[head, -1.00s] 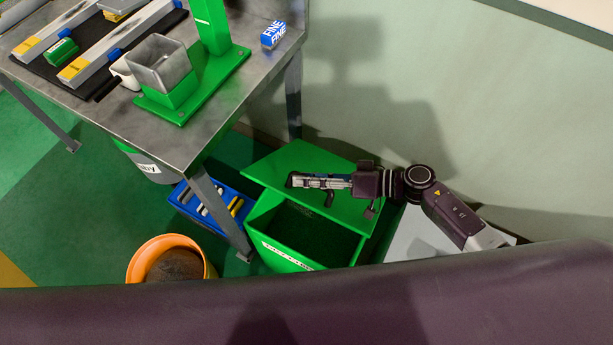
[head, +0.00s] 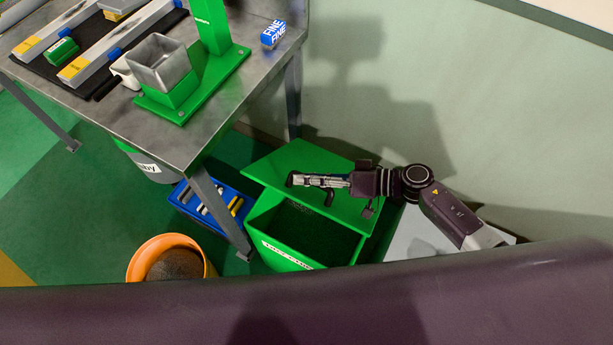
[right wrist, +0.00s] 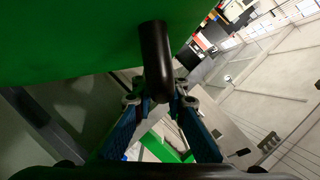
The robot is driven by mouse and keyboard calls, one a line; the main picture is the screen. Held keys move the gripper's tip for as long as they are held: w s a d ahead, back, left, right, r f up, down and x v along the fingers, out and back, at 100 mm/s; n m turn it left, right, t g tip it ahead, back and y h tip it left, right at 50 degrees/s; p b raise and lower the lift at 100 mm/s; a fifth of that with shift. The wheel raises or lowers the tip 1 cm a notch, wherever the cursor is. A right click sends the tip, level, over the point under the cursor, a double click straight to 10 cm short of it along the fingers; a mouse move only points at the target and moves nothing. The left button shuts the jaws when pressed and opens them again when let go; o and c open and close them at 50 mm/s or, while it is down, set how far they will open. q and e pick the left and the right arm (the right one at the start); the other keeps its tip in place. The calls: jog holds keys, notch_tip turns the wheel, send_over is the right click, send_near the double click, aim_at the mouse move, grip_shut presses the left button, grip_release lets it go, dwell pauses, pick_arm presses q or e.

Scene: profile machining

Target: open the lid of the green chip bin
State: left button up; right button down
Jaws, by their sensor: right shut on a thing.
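The green chip bin (head: 336,262) stands on the floor beside the workbench, a white label on its front. Its green lid (head: 285,160) is raised and tilted back, and the dark inside of the bin shows. My right gripper (head: 299,181) is in front of the lid, above the bin's opening. In the right wrist view, my right gripper (right wrist: 160,98) is shut on the black lid handle (right wrist: 155,48), with the green lid (right wrist: 75,35) behind it. My left gripper is not in view.
The metal workbench (head: 125,125) and its leg are left of the bin. A blue crate (head: 187,211) with tools and an orange bucket (head: 137,268) stand on the floor to the left. A pale wall (head: 480,130) rises behind the bin.

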jog(key=w+d+r+m, duration=0.1)
jog(key=w+d+r, duration=0.3)
jog(key=w, duration=0.3)
jog(key=w+d+r+m+y, duration=0.1)
jog(key=w+d+r, duration=0.4)
jog(key=w, duration=0.3)
jog(key=shift+d+r+g+b, duration=0.2)
jog(key=shift+d+g+b, duration=0.15)
jog(key=shift+d, duration=0.2)
jog(key=c, duration=1.9)
grip_release()
jog(key=shift+s+f, duration=0.1)
jog(key=shift+c, duration=0.2)
jog(key=v, duration=1.2)
